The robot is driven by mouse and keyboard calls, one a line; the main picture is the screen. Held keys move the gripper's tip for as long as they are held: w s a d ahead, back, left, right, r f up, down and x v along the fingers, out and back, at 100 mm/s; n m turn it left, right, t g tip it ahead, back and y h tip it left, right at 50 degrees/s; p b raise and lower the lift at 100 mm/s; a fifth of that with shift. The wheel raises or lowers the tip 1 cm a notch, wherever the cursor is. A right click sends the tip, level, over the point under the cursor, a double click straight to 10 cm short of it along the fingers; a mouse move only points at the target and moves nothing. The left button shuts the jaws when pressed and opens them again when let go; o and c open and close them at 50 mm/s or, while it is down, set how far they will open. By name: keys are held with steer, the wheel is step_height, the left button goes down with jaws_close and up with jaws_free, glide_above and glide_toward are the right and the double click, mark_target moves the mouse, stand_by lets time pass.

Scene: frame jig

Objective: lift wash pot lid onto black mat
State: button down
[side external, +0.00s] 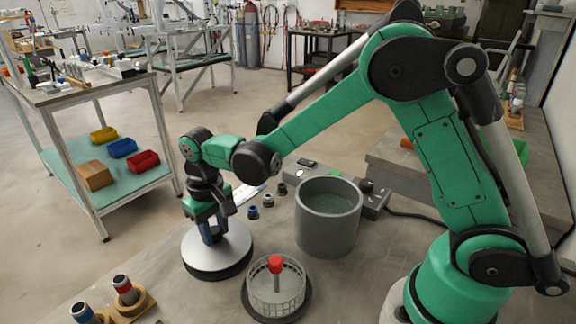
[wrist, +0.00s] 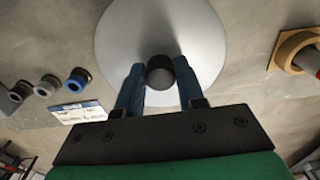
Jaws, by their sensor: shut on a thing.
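The wash pot lid (side external: 232,245) is a pale grey, flat round disc at left centre in the side external view. It also fills the top centre of the wrist view (wrist: 160,25). My gripper (side external: 212,236) points down over its middle. In the wrist view its two blue fingers (wrist: 160,76) are shut on the dark lid knob (wrist: 159,66). A black band (side external: 222,275) shows under the lid's near edge; I cannot tell whether lid and black surface touch. The lid looks level. The grey wash pot (side external: 326,230) stands open to the right, with liquid inside.
A clear basket with a red knob (side external: 275,264) stands on a dark round base (side external: 299,308) in front of the pot. Several small ringed fittings (side external: 253,212) lie behind. Red and blue capped parts in wooden holders (side external: 137,303) are at front left. A control box (side external: 376,200) adjoins the pot.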

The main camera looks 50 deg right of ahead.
steer(key=shift+f, duration=0.1)
stand_by(0.5)
steer(key=shift+f, duration=0.4)
steer(key=shift+c, duration=1.4)
jaws_free()
steer(key=shift+r, duration=0.15)
steer(key=shift+r, duration=0.6)
steer(key=shift+r, duration=0.1)
steer(key=shift+r, duration=3.45)
